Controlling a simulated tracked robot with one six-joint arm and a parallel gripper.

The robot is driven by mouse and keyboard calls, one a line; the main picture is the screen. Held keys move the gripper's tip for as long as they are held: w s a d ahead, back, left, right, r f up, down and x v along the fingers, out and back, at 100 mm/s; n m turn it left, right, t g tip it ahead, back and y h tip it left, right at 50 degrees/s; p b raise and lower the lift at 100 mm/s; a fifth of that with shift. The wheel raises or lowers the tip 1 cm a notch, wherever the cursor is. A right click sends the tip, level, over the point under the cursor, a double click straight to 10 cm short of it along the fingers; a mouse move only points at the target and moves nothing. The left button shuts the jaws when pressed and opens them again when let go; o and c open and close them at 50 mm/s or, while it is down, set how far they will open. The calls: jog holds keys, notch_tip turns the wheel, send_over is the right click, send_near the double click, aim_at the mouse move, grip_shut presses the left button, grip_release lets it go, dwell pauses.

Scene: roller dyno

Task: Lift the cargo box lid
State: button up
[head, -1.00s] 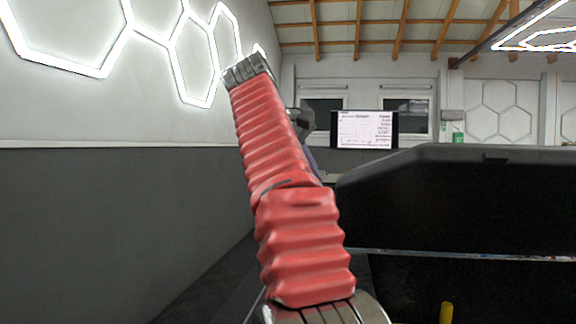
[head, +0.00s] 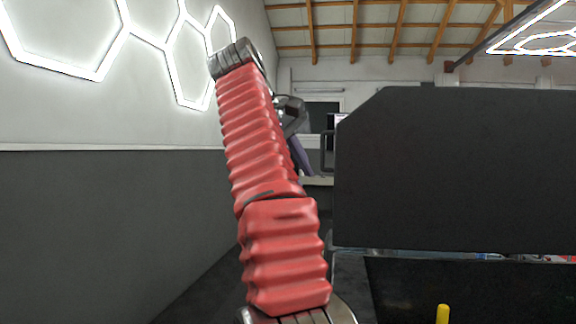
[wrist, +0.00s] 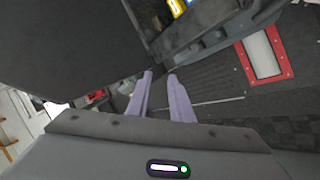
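The black cargo box lid (head: 460,170) stands tilted up on the right of the head view, with a handle-like bracket (head: 327,152) at its left edge. The dark box body (head: 470,290) is below it. In the wrist view the lid (wrist: 70,40) fills the upper left and the open box rim (wrist: 205,45) shows at the top. My gripper (head: 303,158) is beside the lid's left edge, partly behind my red-sleeved arm. In the wrist view its two purple fingers (wrist: 160,76) are apart with nothing seen between them. I cannot tell whether they touch the lid.
Yellow and blue items (wrist: 178,8) lie inside the box. A red-framed pale plate (wrist: 264,54) is on the dark floor at the right. A yellow post (head: 443,314) stands low in front of the box. A grey wall (head: 110,230) runs along the left.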

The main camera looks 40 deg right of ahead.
jog(key=w+a+f+m+t+y, duration=0.1)
jog(key=w+f+m+t+y, duration=0.15)
jog(key=w+m+t, duration=0.65)
jog(key=w+f+m+t+y, duration=0.1)
jog(key=w+m+t+y, duration=0.25)
jog(key=w, duration=1.15)
jog(key=s+d+r+m+g+h, duration=0.1)
jog(key=s+d+m+h, duration=0.5)
jog(key=m, duration=1.1)
jog(key=s+d+r+m+g+h, duration=0.2)
jog(key=s+d+m+h, duration=0.4)
jog(key=m, duration=1.2)
jog(key=d+h, duration=0.3)
jog(key=h, duration=0.1)
jog(key=shift+d+r+h, duration=0.15)
jog(key=shift+d+h, duration=0.15)
